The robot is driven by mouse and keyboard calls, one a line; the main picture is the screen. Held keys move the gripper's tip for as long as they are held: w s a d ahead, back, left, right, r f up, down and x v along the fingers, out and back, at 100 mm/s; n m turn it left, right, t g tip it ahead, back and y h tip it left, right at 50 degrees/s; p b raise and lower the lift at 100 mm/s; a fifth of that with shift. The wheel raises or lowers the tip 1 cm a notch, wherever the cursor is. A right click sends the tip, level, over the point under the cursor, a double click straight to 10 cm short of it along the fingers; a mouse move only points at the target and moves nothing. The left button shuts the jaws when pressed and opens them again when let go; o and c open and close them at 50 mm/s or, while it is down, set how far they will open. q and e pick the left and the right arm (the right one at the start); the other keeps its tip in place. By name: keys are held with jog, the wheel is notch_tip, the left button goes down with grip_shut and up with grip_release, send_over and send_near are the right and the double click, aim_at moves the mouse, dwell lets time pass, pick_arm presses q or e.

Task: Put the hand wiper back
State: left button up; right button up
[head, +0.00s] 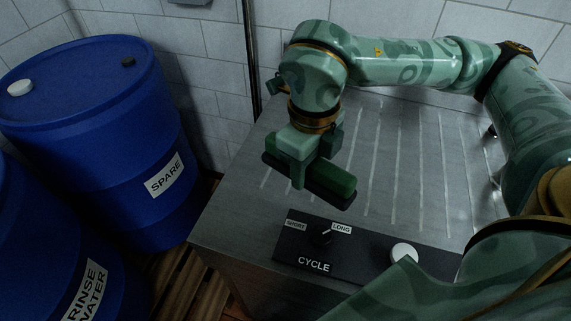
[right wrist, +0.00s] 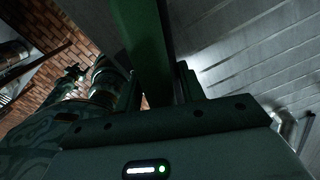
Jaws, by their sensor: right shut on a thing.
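The hand wiper (head: 332,182) appears as a dark green bar across my right gripper (head: 303,172). The gripper is shut on it and holds it over the ribbed metal worktop (head: 400,150), behind the control panel. Whether the bar touches the worktop cannot be told. In the right wrist view the green bar (right wrist: 150,60) runs up between the two fingers. The fingers and arm hide part of the wiper. My left gripper is not in view.
A black CYCLE panel (head: 290,254) with a knob (head: 320,235) and a white button (head: 404,252) lies at the worktop's front. Blue barrels marked SPARE (head: 100,110) and RINSE WATER (head: 40,250) stand at left on wooden slats (head: 180,278). A tiled wall (head: 210,90) is behind.

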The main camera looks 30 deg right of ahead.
jog(key=shift+w+d+f, duration=0.25)
jog(key=shift+w+d, duration=0.05)
jog(key=shift+w, duration=0.05)
jog(key=w+d+f+b, duration=0.1)
jog(key=w+f, duration=0.2)
jog(key=w+d+f+b, duration=0.1)
jog(key=w+d+f, duration=0.1)
jog(key=w, duration=0.2)
jog(key=w+d+f+b, duration=0.1)
jog(key=w+d+f, duration=0.1)
jog(key=w+f, duration=0.1)
jog(key=shift+w+d+f, duration=0.25)
jog(key=shift+w+f, duration=0.05)
jog(key=shift+w, duration=0.2)
jog(key=f, duration=0.1)
jog(key=f+b, duration=0.2)
jog(key=f, duration=0.1)
jog(key=shift+w+d+f, duration=0.1)
jog(key=shift+w+d, duration=0.1)
jog(key=shift+w, duration=0.2)
jog(key=shift+s, duration=0.1)
jog(key=o, duration=0.9)
jog(key=shift+o, duration=0.2)
